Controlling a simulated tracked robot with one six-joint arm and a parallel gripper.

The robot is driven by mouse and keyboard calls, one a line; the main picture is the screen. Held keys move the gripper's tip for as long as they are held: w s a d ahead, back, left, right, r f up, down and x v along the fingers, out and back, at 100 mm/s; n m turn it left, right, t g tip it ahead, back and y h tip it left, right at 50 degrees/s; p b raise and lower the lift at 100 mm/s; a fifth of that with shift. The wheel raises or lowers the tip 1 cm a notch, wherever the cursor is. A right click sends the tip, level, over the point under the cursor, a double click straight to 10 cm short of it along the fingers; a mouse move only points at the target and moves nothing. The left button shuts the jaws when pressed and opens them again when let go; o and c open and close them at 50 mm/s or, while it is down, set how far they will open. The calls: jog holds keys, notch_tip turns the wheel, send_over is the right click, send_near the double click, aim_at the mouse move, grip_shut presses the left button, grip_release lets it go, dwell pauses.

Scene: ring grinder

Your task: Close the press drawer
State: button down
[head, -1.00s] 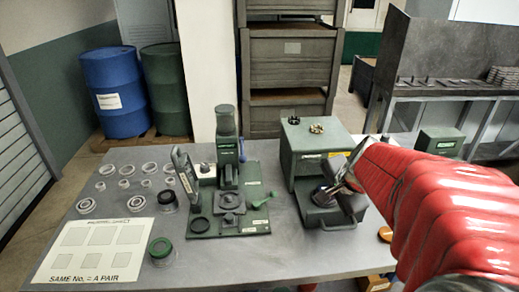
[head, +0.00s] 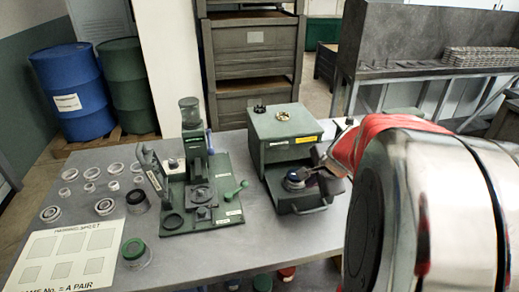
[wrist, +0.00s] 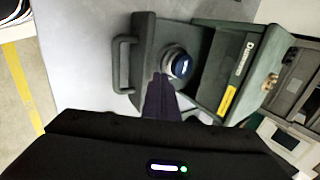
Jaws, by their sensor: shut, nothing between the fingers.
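The press (head: 283,135) is a green box at the right of the table. Its drawer (head: 304,203) is pulled out towards the front, with a handle on its front face. A round metal piece with a blue top (head: 294,181) sits in the drawer. My gripper (head: 322,178) is shut and empty, over the drawer's right side. In the wrist view, the dark fingers (wrist: 160,95) point at the drawer beside the blue-topped piece (wrist: 177,64), and the handle (wrist: 123,65) is to their left. I cannot tell whether the fingers touch the drawer.
A green stand with a lever (head: 200,195) is left of the press. Several rings (head: 104,206) and a white sheet (head: 68,258) lie at the table's left. Two small parts sit on top of the press. Bare table (head: 250,240) lies in front of the stand.

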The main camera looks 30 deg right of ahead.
aim_at(300, 190)
jog(key=shift+x, duration=3.95)
jog(key=shift+d, duration=0.1)
